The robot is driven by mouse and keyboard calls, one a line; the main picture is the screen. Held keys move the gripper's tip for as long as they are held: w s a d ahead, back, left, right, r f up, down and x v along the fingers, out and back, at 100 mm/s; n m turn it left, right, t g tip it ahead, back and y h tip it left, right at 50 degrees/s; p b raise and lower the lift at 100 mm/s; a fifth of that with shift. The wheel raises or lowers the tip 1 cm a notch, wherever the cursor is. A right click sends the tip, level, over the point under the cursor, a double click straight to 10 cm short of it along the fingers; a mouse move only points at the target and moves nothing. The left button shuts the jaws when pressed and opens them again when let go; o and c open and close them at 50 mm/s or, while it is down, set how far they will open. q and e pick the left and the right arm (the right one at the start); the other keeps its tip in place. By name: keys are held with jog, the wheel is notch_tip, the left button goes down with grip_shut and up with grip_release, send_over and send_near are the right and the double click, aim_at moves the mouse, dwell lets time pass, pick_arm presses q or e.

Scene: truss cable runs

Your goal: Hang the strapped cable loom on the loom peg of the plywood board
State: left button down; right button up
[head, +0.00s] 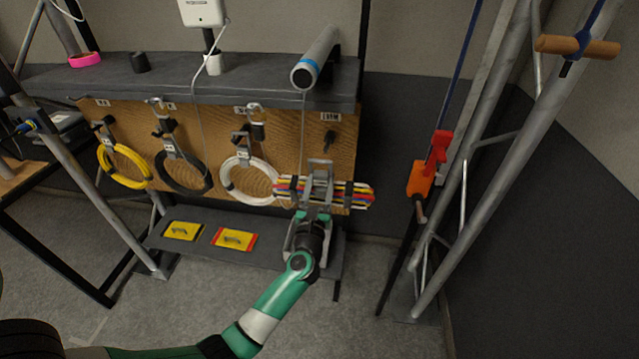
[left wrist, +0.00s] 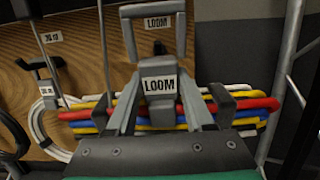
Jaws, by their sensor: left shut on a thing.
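The strapped cable loom (head: 354,193) is a flat bundle of red, yellow, blue and white cables with dark straps and a grey hanger frame (head: 320,165) standing up from its middle. My left gripper (head: 317,195) is shut on the loom and holds it level in front of the board's lower right part. The dark loom peg (head: 328,139) sticks out of the plywood board (head: 277,127) under a LOOM label, just above the hanger frame. In the left wrist view the loom (left wrist: 245,104) spans behind the fingers, and the frame (left wrist: 130,38) surrounds the peg area; whether they touch is unclear. My right gripper is out of view.
Yellow (head: 140,180), black (head: 198,188) and white (head: 236,190) cable coils hang on pegs to the left. A grey shelf (head: 240,85) overhangs the board, with a cylinder (head: 316,58) above the peg. A lower shelf (head: 200,255) holds two yellow packs. Truss poles stand right.

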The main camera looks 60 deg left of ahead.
pick_arm(q)
jog(key=shift+b+x, duration=0.6)
jog(key=shift+x, duration=0.9)
jog(key=shift+f, duration=0.1)
jog(key=shift+s+d+p, duration=0.2)
jog(key=shift+d+p, duration=0.05)
jog(key=shift+p, duration=1.3)
jog(key=shift+s+d+g+h+p, duration=0.55)
jog(key=shift+d+g+h+p, duration=0.3)
jog(key=shift+p, duration=3)
jog(key=shift+a+f, duration=0.1)
jog(key=shift+a, duration=0.1)
jog(key=w+a+f+b, duration=0.3)
jog(key=w+a+b, duration=0.4)
jog(key=a+b, duration=0.2)
jog(key=shift+a+b, duration=0.25)
jog(key=shift+b, duration=0.25)
